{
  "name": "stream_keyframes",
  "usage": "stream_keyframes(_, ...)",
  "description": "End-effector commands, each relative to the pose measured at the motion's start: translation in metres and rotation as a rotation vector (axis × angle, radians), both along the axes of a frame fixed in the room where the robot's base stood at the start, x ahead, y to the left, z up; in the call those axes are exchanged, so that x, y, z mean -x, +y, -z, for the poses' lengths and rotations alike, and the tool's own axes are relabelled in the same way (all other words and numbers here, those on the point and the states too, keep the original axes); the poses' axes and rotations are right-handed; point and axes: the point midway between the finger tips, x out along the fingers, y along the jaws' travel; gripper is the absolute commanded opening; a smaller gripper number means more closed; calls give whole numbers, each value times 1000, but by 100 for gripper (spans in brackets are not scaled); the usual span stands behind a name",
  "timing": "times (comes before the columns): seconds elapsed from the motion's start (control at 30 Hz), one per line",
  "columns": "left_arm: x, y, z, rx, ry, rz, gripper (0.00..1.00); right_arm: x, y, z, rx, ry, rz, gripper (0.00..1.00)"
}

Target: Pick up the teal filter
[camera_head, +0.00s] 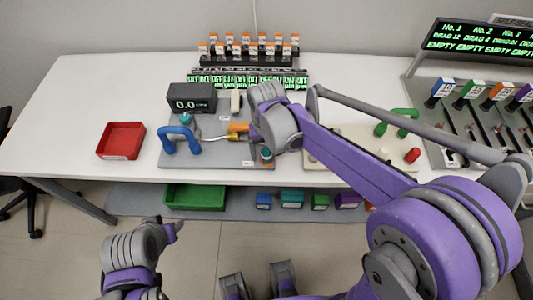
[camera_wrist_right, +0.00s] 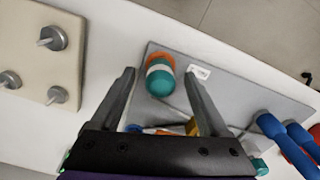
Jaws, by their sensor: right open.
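A teal cylinder with a white band and orange end, which looks like the teal filter (camera_head: 266,155), is at the front right of the grey board. In the right wrist view the same filter (camera_wrist_right: 160,83) lies between the finger ends of my right gripper (camera_wrist_right: 160,77).
The grey board (camera_head: 212,154) also bears a blue handle (camera_head: 180,139), a brass part (camera_head: 238,129) and another teal part (camera_head: 185,118). A black display (camera_head: 192,98) stands behind. A red tray (camera_head: 121,140) is left. A beige board (camera_head: 327,153) is right.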

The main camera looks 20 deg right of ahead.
Motion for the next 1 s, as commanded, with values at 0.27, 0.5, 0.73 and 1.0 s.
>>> stream_keyframes(0.27, 0, 0, 0, 0, 0, 0, 50, 0, 0, 2, 0, 0, 0, 73)
stream_keyframes(0.5, 0, 0, 0, 0, 0, 0, 50, 0, 0, 2, 0, 0, 0, 30)
stream_keyframes(0.73, 0, 0, 0, 0, 0, 0, 50, 0, 0, 2, 0, 0, 0, 0)
stream_keyframes(1.0, 0, 0, 0, 0, 0, 0, 50, 0, 0, -2, 0, 0, 0, 0)
